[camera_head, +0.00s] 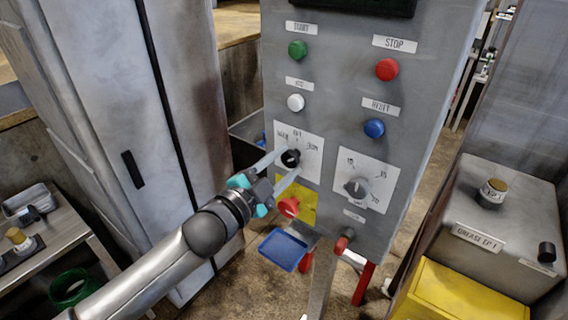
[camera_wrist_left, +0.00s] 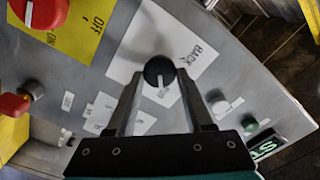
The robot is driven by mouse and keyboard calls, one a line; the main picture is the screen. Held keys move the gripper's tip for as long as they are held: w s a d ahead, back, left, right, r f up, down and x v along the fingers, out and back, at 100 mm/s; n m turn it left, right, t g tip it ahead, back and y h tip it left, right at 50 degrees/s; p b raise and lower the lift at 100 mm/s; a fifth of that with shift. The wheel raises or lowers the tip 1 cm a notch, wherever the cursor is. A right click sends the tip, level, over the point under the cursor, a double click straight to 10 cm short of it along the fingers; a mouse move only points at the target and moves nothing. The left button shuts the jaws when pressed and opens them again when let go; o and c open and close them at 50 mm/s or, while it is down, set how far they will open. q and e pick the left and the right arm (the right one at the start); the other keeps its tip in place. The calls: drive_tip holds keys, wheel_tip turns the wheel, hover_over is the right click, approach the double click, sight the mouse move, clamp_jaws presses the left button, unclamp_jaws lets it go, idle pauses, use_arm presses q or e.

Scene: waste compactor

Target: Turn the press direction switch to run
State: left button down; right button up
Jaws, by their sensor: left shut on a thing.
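The press direction switch (camera_head: 290,158) is a round black knob on a white label plate (camera_head: 312,165) on the grey control panel. The label shows a word at the left, one at the top and what looks like RUN at the right. My left gripper (camera_head: 282,164) has its fingers on either side of the knob and is shut on it. In the left wrist view, the knob (camera_wrist_left: 159,70) sits between the fingertips (camera_wrist_left: 158,80). Its white pointer points down toward my palm, away from the word BACK. The fingers hide part of the label there. My right gripper is not in view.
Green START (camera_head: 297,49), white (camera_head: 295,102), red STOP (camera_head: 387,69) and blue RESET (camera_head: 374,128) buttons sit above. A grey dial (camera_head: 357,188) is to the right, and a red knob (camera_head: 288,207) on a yellow plate is just below. A blue tray (camera_head: 284,250) sticks out under the panel.

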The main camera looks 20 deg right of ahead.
use_arm(q)
drive_tip(key=shift+c, duration=1.5)
unclamp_jaws()
drive_tip(key=shift+a, duration=0.1)
drive_tip(key=b+v, duration=0.2)
drive_tip(key=v, duration=1.3)
